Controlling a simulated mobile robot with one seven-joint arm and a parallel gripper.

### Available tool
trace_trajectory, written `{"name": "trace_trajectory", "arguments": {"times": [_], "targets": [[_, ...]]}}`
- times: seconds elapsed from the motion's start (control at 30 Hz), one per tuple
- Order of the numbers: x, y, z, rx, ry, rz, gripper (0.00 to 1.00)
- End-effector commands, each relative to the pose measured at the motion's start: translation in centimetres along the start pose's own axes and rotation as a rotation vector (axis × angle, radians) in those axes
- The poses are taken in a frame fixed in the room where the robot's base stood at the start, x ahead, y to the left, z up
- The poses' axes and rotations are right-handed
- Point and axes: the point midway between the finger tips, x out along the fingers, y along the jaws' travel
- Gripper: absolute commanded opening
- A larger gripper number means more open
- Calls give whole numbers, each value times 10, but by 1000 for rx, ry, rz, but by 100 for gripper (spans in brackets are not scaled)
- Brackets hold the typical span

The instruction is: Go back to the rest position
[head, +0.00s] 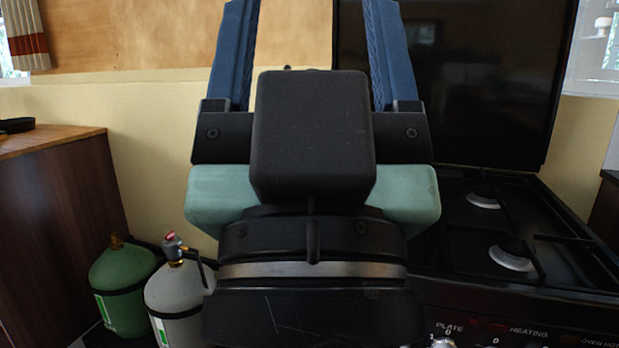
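My gripper (312,50) fills the middle of the head view, close to the camera and pointing up. Its two blue fingers stand wide apart, with the plywood wall and the edge of a dark panel showing between them. Nothing is held between the visible parts of the fingers. The fingertips are cut off by the top edge of the picture. My black and pale green wrist hides what lies directly behind it.
A black stove (540,232) with a raised dark lid (470,85) stands at the right. A green gas bottle (122,280) and a grey gas bottle (178,298) stand low at the left. A brown wooden cabinet (60,215) is at the far left.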

Motion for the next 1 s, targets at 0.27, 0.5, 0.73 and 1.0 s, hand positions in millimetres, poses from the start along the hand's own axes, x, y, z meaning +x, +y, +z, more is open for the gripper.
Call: {"name": "trace_trajectory", "arguments": {"times": [0.27,0.5,0.73,1.0], "targets": [[62,-1,-57,3,-4,-1,71],[117,-1,-108,4,-5,-1,71],[169,-1,-157,4,-6,-1,71],[229,-1,-213,5,-6,-2,71]]}}
